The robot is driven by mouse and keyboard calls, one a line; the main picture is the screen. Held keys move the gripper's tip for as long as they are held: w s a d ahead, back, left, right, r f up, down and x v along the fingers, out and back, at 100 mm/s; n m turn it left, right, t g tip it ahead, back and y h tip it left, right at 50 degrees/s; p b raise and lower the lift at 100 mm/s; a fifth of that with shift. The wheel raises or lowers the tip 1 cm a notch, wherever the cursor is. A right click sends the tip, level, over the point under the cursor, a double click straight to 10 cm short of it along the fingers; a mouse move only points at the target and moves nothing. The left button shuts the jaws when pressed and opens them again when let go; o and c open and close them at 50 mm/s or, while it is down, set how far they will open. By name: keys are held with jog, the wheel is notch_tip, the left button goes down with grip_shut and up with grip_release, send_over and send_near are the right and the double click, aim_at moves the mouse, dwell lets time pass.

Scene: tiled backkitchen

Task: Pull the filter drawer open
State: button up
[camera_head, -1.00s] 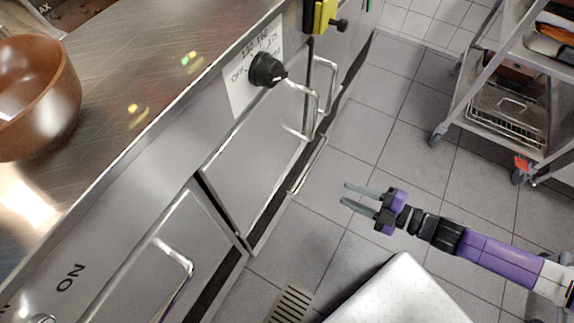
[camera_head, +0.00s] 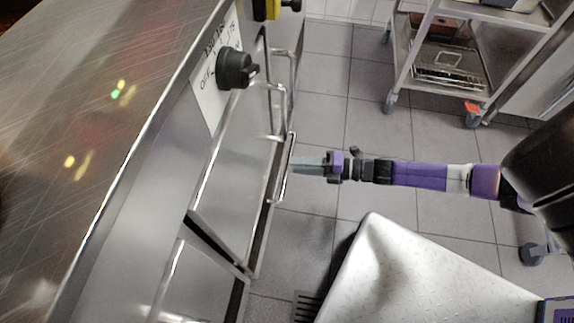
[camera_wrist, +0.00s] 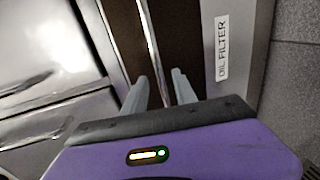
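The filter drawer shows in the wrist view as a grey front (camera_wrist: 245,50) with a white "OIL FILTER" label (camera_wrist: 222,48). A thin bright bar (camera_wrist: 152,40), apparently its handle, runs lengthwise into the gap between my fingers. In the head view, a long low handle (camera_head: 286,160) stands off the lower cabinet front. My gripper (camera_head: 300,165) points left, with its fingertips at that handle. In the wrist view my gripper (camera_wrist: 160,90) is open, one finger on each side of the bar. I cannot tell whether either finger touches it.
The steel counter (camera_head: 90,110) and its black knob (camera_head: 236,68) are on the left. Upper handles (camera_head: 284,75) stick out above the low handle. A wheeled rack (camera_head: 450,60) stands at the back right. Tiled floor (camera_head: 345,120) is clear behind my arm.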

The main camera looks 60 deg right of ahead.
jog(key=shift+b+x, duration=0.35)
jog(key=shift+x, duration=1.55)
grip_shut()
